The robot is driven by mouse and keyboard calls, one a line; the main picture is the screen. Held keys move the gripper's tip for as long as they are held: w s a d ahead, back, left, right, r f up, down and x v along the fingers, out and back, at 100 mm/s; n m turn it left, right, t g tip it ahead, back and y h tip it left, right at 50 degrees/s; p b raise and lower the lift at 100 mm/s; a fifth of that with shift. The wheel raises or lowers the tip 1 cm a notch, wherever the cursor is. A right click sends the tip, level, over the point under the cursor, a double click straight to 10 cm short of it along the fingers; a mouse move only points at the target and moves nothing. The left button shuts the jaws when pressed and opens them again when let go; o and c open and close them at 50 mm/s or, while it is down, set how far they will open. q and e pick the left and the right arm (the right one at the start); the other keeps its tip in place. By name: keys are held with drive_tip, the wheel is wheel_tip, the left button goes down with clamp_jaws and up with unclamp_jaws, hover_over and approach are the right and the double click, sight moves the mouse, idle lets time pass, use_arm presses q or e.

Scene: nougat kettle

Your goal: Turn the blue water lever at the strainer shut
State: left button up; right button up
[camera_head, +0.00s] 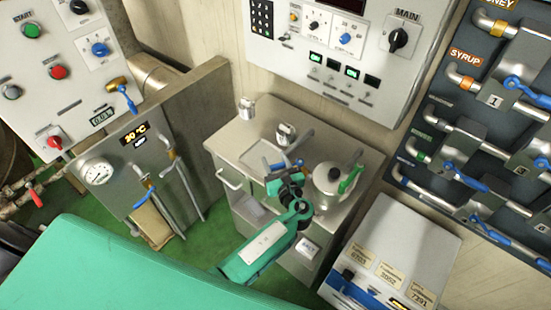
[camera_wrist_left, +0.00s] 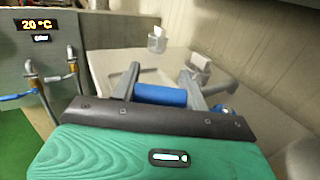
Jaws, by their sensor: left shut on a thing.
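My left gripper (camera_head: 284,156) is over the steel cart and shut on a blue cylinder, seen between its fingers in the left wrist view (camera_wrist_left: 160,95). I cannot tell what the cylinder belongs to. The left lever also shows in the left wrist view (camera_wrist_left: 16,97), apart from the gripper. No strainer is clearly recognisable, so I cannot tell which blue lever is the strainer's. My right gripper is out of view.
The steel cart (camera_head: 228,137) carries two small holders (camera_head: 247,108) (camera_head: 285,134) and a round metal kettle (camera_head: 331,178) beside the gripper. A pipe rack with blue levers (camera_head: 525,92) is at right. A white device (camera_head: 425,225) stands front right. Green floor shows at left.

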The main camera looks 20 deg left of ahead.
use_arm(q)
drive_tip(key=shift+s+d+n+g+y+b, duration=0.3)
drive_tip(key=shift+s+n+g+y, duration=0.2)
drive_tip(key=shift+n+g+y, duration=0.45)
drive_tip(key=o, duration=1.4)
drive_tip(key=shift+r, duration=0.1)
